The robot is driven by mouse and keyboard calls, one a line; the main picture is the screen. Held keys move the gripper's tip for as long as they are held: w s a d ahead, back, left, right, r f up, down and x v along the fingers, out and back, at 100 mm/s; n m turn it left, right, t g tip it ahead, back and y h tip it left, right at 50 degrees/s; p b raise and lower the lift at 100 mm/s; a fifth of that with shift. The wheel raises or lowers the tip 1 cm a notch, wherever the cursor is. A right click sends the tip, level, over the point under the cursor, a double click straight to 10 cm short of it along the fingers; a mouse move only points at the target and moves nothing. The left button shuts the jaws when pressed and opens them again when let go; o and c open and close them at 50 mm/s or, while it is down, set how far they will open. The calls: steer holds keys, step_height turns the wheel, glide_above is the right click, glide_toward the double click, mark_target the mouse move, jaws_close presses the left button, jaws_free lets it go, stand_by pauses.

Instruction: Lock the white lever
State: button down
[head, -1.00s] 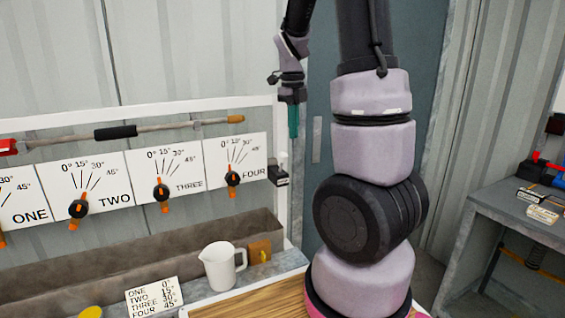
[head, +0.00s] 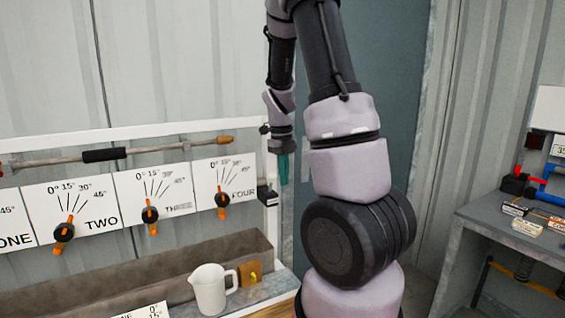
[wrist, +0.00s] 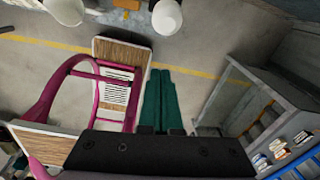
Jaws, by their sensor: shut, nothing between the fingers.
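I cannot make out a white lever in either view. My gripper (head: 283,180) hangs with its green fingers pointing down, right of the dial panels and in front of the blue-grey door. In the wrist view its green fingers (wrist: 160,78) are together, with nothing between them, above the floor. At the right edge of the head view, red and blue pipe fittings (head: 540,185) stand on a grey workbench (head: 470,207), far from my gripper. Parts there are cut off by the frame.
Dial panels with orange-black knobs (head: 222,200) line the left wall. A white pitcher (head: 208,290) and a yellow-brown block (head: 250,273) stand below them. In the wrist view, a magenta frame (wrist: 60,95) lies left and grey shelving (wrist: 265,105) right.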

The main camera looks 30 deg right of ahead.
mark_target(271, 182)
steer(key=w, duration=0.2)
steer(key=w+f, duration=0.1)
steer(key=shift+w+a, duration=0.3)
steer(key=shift+w, duration=0.1)
steer(key=shift+w+d+r, duration=0.1)
